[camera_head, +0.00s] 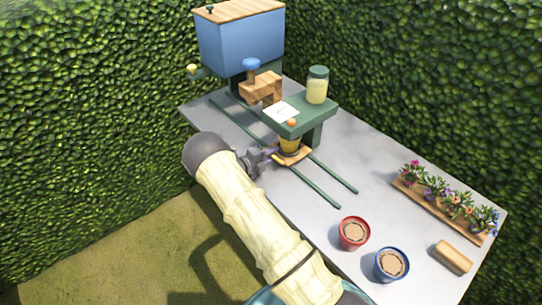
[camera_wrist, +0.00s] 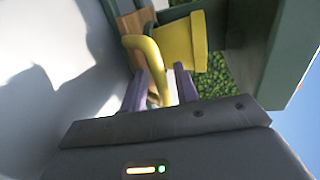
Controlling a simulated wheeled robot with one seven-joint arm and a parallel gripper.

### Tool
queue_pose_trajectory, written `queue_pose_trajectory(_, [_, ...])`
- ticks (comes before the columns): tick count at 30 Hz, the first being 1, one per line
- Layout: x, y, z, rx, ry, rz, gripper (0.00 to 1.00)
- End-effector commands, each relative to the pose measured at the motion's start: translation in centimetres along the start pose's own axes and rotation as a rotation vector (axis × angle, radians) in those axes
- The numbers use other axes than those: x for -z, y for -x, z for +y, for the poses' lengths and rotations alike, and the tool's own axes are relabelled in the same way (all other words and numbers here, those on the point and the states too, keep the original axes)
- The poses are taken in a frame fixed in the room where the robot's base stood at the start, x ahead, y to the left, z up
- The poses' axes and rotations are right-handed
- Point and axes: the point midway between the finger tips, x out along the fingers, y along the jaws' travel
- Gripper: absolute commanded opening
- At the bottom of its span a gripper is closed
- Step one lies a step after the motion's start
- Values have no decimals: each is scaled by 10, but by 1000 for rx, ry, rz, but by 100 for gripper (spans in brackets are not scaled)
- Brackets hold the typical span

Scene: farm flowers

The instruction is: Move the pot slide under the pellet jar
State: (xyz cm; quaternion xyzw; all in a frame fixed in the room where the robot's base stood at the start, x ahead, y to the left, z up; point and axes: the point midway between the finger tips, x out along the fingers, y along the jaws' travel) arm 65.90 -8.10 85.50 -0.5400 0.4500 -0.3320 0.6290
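The pot slide (camera_head: 297,156) is a small wooden board on two green rails. It carries a yellow pot (camera_head: 290,144), just below the near edge of the green stand. The pellet jar (camera_head: 317,86), pale with a green lid, stands on top of that stand, towards the right. My gripper (camera_head: 270,157) is at the slide's left side. In the wrist view my gripper's purple fingers (camera_wrist: 162,85) lie on either side of the slide's curved yellow handle (camera_wrist: 143,45). I cannot tell whether they press on it. The yellow pot (camera_wrist: 184,42) is just beyond.
The stand (camera_head: 300,108) has a white card and an orange knob. A blue bin (camera_head: 240,40) and wooden block are behind left. A red pot (camera_head: 354,233), blue pot (camera_head: 391,265), wooden block (camera_head: 453,257) and flower tray (camera_head: 425,204) occupy the table's right. Hedges enclose the table.

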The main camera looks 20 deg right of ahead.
Motion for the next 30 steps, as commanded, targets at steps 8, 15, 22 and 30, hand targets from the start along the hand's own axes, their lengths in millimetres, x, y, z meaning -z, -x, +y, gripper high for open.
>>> queue_pose_trajectory(8, [0,1,0,1,-1,1,30])
queue_pose_trajectory(15, [-1,22,1,1,0,-2,30])
queue_pose_trajectory(22, [-1,66,1,0,-2,-4,30])
queue_pose_trajectory(30, [0,120,1,0,-1,-3,30])
